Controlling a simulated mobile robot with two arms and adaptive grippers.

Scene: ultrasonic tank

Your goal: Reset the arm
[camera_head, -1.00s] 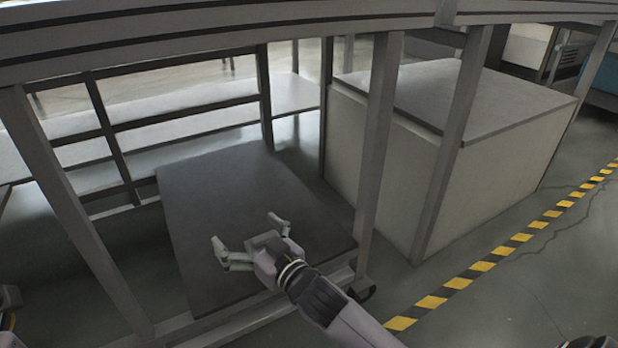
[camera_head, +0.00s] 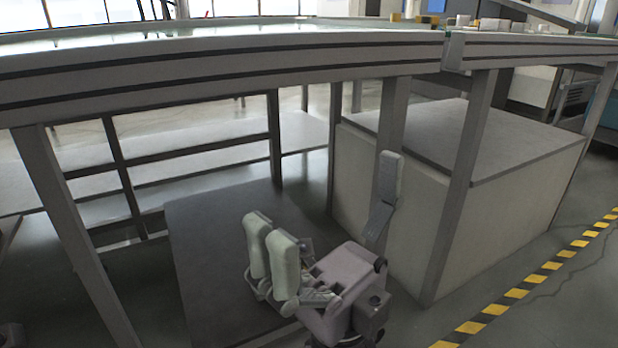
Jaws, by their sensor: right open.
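My right gripper (camera_head: 326,205) is raised in the lower middle of the head view, in front of the workbench's open frame. It is open and empty. Two pale finger pads show on its left side and a single finger stands apart on its right. It is close to the camera, and its body covers part of the dark low shelf. My left gripper is not in view.
A long pale workbench (camera_head: 250,70) crosses the view, with small items on top at the far right. A dark low shelf (camera_head: 205,255) lies beneath. A large grey-topped box (camera_head: 500,215) stands at right. Yellow-black floor tape (camera_head: 515,293) runs along the right.

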